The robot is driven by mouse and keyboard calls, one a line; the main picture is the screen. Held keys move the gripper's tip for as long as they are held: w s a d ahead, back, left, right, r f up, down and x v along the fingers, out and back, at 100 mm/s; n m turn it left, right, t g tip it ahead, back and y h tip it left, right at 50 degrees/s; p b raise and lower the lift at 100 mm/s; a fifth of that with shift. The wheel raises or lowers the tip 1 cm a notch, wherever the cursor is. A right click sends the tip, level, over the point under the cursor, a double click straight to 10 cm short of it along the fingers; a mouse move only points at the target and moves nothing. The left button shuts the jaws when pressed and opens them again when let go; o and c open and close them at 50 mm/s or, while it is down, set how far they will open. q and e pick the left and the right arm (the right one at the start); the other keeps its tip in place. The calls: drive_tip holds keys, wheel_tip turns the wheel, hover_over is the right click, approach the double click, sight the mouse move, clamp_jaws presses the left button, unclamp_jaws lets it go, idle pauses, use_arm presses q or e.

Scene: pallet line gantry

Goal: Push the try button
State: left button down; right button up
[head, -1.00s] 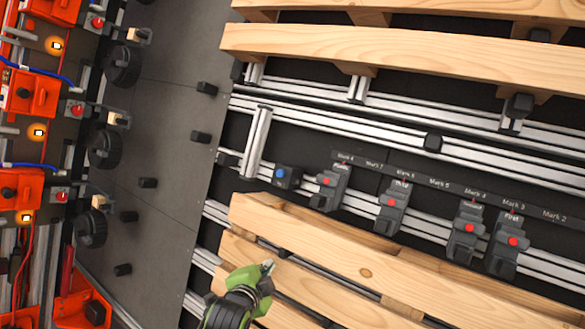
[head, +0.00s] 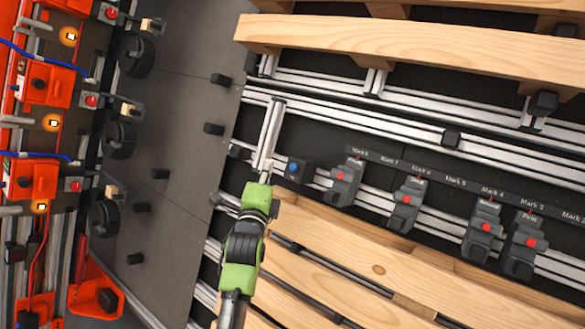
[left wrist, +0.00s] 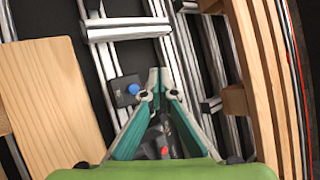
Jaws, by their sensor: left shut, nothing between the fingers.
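A small dark box with a blue button (head: 294,168) sits on the aluminium rail, left of the row of grey stops with red buttons. The blue button also shows in the left wrist view (left wrist: 133,89), just left of the fingertips. My left gripper (head: 265,176) is shut and empty, its tips a little left of the box in the head view. Its fingers (left wrist: 158,78) meet at the tips in the left wrist view. I cannot tell the depth gap between tips and button. No label on the box is readable. My right gripper is not in view.
Grey stops (head: 407,205) with red buttons stand along the rail beside a strip of mark labels. Wooden pallet boards lie above (head: 400,40) and below (head: 350,250) the rails. An upright aluminium post (head: 271,130) stands close to my left gripper. Orange units line the left side.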

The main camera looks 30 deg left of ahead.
sight(294, 167)
use_arm(q)
drive_tip(key=shift+w+d+f+b, duration=0.1)
drive_tip(key=shift+w+f+b, duration=0.3)
drive_tip(key=shift+b, duration=0.15)
drive_tip(key=w+f+b, duration=0.2)
drive_tip(key=w+b, duration=0.2)
drive_tip(key=w, duration=0.1)
drive_tip(key=shift+d+f+b, duration=0.2)
drive_tip(key=shift+f+b, duration=0.1)
drive_tip(key=shift+f, duration=0.1)
drive_tip(key=shift+w+f+b, duration=0.3)
drive_tip(key=shift+w+b, duration=0.15)
drive_tip(key=shift+w, duration=0.5)
drive_tip(key=shift+w+f, duration=0.1)
drive_tip(key=shift+w, duration=0.05)
drive_tip(key=shift+w+d+r+b, duration=0.1)
drive_tip(key=shift+d+r+b, duration=0.2)
drive_tip(key=shift+b, duration=0.25)
idle(1.2)
idle(0.6)
